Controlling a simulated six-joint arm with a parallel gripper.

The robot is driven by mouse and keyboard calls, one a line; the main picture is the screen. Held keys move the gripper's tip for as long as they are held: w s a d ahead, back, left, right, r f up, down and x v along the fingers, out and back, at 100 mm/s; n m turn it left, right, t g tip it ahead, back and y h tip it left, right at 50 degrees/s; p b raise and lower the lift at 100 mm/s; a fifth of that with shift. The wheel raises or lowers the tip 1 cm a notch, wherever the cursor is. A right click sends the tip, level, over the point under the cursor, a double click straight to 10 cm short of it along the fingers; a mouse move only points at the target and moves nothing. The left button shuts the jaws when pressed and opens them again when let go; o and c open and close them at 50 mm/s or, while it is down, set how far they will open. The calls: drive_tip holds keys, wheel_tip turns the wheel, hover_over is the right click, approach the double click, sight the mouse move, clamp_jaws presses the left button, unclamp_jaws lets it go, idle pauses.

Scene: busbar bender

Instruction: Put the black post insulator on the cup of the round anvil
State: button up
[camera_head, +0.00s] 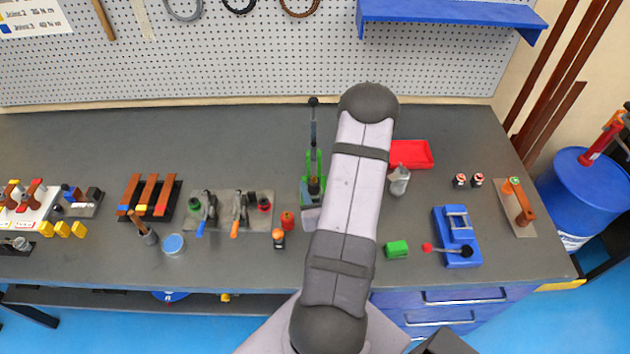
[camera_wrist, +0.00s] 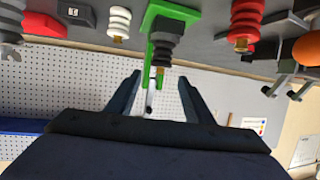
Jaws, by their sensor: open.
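The black post insulator (camera_wrist: 168,38) is ridged and dark with a brass end. In the upside-down wrist view it is centred against a green frame (camera_wrist: 160,12); I cannot tell whether it rests on it. The insulator lies beyond the fingertips. In the head view the green bender (camera_head: 313,165) with a tall lever stands left of my arm, a dark piece on it. I cannot clearly make out the round anvil's cup.
A white ridged insulator (camera_wrist: 120,22) and a red one (camera_wrist: 246,22) flank the green frame. Toggle clamps (camera_head: 238,212) stand to the left in the head view. A red tray (camera_head: 412,153) and blue device (camera_head: 457,237) are on the right. The rear bench is mostly clear.

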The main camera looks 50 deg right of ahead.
drive_tip(key=shift+p+v, duration=1.15)
drive_tip(key=shift+p, duration=0.1)
drive_tip(key=w+a+n+g+y, duration=0.5)
drive_tip(key=w+a+g, duration=0.1)
drive_tip(key=a, duration=0.5)
drive_tip(key=s+a+r+g+y, duration=0.1)
drive_tip(key=s+a+r+g, duration=0.2)
drive_tip(key=s+a+r, duration=0.2)
drive_tip(key=s+a+r+n+g+y, duration=0.1)
drive_tip(key=s+a+r, duration=0.4)
drive_tip(key=a, duration=0.6)
drive_tip(key=shift+s+a+n+g+y, duration=0.15)
drive_tip(key=shift+s+n+g+y, duration=0.15)
drive_tip(key=shift+s+g, duration=0.6)
drive_tip(key=shift+w, duration=0.1)
